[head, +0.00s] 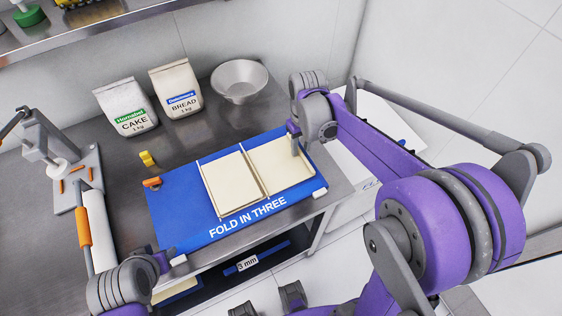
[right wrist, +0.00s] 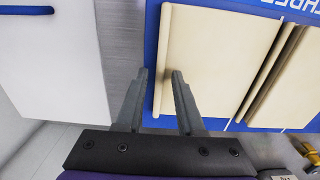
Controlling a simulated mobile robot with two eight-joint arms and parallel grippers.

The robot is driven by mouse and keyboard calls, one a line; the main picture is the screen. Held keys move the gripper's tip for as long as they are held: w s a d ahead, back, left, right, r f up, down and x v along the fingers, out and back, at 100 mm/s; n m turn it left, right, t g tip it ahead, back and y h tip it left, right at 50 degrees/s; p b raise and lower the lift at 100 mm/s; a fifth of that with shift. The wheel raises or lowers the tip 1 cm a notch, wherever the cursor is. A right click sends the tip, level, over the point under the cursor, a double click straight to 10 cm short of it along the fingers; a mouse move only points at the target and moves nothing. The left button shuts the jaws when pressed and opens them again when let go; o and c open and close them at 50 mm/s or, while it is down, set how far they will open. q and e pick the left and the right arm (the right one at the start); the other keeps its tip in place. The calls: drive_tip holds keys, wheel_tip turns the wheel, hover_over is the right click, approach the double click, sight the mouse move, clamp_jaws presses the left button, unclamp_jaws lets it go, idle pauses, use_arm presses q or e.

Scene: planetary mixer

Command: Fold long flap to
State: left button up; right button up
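A pale dough sheet lies on the blue mat (head: 170,225) marked "FOLD IN THREE". It shows a left panel (head: 229,183) and a right panel (head: 278,165) with a raised seam between them. My right gripper (head: 295,143) is at the far right end of the dough. In the right wrist view my right gripper (right wrist: 160,73) is open, with its fingers on either side of the dough's raised outer edge (right wrist: 163,55). Whether they touch it is unclear. My left gripper (head: 168,262) is at the mat's near left corner; its opening cannot be made out.
Cake flour (head: 126,109) and bread flour (head: 176,88) bags and a metal bowl (head: 239,80) stand behind the mat. A grey device with an orange-handled rod (head: 83,228) is at left. A small yellow object (head: 147,158) sits behind the mat.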

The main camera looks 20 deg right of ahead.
clamp_jaws()
drive_tip(key=shift+r, duration=0.1)
use_arm(q)
drive_tip(key=shift+w+r+p, duration=0.25)
drive_tip(key=shift+r+p, duration=0.35)
drive_tip(key=shift+r, duration=0.2)
drive_tip(key=shift+w+r+p, duration=0.25)
drive_tip(key=shift+r+p, duration=0.35)
drive_tip(key=shift+r, duration=0.15)
use_arm(e)
drive_tip(key=shift+a+r, duration=0.15)
drive_tip(key=shift+r, duration=0.9)
drive_tip(key=shift+a+r, duration=0.1)
drive_tip(key=shift+r, duration=0.9)
use_arm(q)
drive_tip(key=shift+r, duration=0.1)
use_arm(e)
drive_tip(key=shift+r, duration=0.15)
use_arm(q)
drive_tip(key=r+p, duration=0.1)
drive_tip(key=w+r+p, duration=0.1)
drive_tip(key=shift+w+d+r, duration=0.1)
drive_tip(key=shift+w+r, duration=0.05)
drive_tip(key=shift+r, duration=0.15)
use_arm(e)
drive_tip(key=r, duration=0.1)
drive_tip(key=a+r, duration=0.1)
drive_tip(key=r, duration=0.1)
drive_tip(key=shift+s+a+r, duration=0.1)
drive_tip(key=shift+a+r, duration=0.25)
